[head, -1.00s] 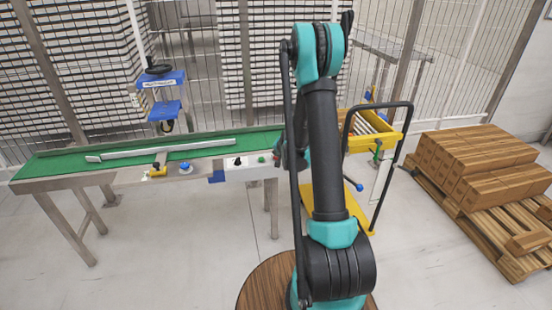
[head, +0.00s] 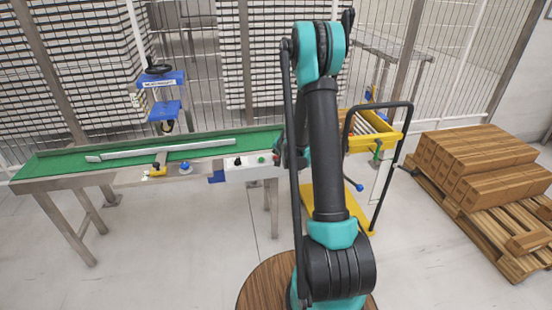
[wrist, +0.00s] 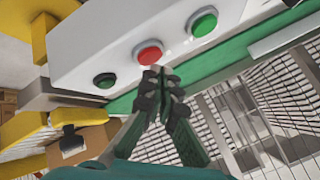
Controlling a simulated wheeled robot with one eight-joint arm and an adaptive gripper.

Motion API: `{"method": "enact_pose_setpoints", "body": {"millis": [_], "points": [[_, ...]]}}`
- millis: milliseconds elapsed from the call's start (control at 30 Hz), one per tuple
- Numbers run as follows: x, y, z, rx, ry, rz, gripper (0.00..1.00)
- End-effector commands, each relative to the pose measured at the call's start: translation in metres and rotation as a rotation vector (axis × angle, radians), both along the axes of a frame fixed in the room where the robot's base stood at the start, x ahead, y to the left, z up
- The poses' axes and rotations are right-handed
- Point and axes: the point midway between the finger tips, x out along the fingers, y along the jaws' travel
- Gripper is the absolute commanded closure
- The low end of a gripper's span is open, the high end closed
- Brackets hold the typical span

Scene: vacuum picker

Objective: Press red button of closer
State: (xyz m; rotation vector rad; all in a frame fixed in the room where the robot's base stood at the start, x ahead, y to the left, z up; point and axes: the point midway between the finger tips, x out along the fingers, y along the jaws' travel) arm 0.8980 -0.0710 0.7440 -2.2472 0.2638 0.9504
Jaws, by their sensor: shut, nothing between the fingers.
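In the wrist view, a white control box (wrist: 110,35) carries a red button (wrist: 149,54) between a dark button (wrist: 105,81) and a green button (wrist: 204,22). My gripper (wrist: 162,72) is shut and empty. Its fingertips appear right beside the red button's lower edge in the picture; I cannot tell if they touch it. In the head view, the white control box (head: 235,172) sits on the front side of the conveyor, and its right part is hidden by my arm. My gripper's fingertips are hidden there too.
A yellow cart (head: 372,144) stands behind and right of my arm. A pallet (head: 490,235) with brown boxes is at the right. The floor between is clear.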

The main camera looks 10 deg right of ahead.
Motion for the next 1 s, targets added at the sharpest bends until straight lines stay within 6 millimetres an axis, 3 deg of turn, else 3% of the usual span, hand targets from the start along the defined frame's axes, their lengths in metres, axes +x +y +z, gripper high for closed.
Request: {"method": "enact_pose_setpoints", "body": {"millis": [467, 1000], "points": [[0.0, 0.0, 0.008, 0.0, 0.0, 0.0, 1.0], [0.0, 0.0, 0.052, 0.0, 0.0, 0.0, 1.0]]}}
